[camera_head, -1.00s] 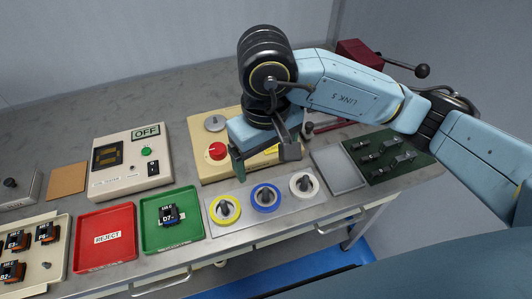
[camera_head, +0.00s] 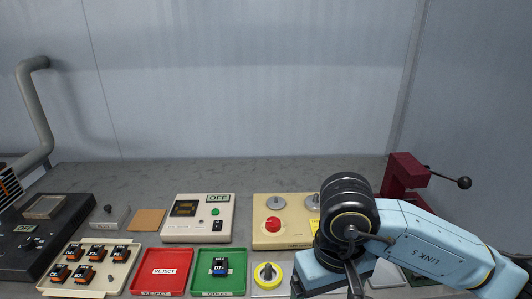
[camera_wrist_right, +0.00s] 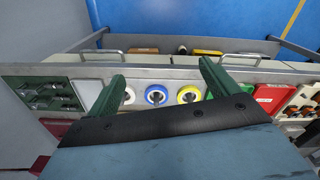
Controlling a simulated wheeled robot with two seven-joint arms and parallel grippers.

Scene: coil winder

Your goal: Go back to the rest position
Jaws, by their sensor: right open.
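My right arm comes in from the right in the head view, with its wrist in front of the cream winder panel. My right gripper (camera_wrist_right: 163,80) is open and empty in the right wrist view, its two green fingers spread apart. Beyond the fingers are the white (camera_wrist_right: 113,97), blue (camera_wrist_right: 156,95) and yellow (camera_wrist_right: 189,94) spools in a row on the bench. My left gripper is in neither view.
A cream panel with a red button (camera_head: 273,224) stands behind my wrist. A meter box (camera_head: 198,218), red reject tray (camera_head: 162,271), green tray (camera_head: 218,274) and cream parts tray (camera_head: 125,277) lie left. A dark red lever press (camera_head: 405,178) stands right.

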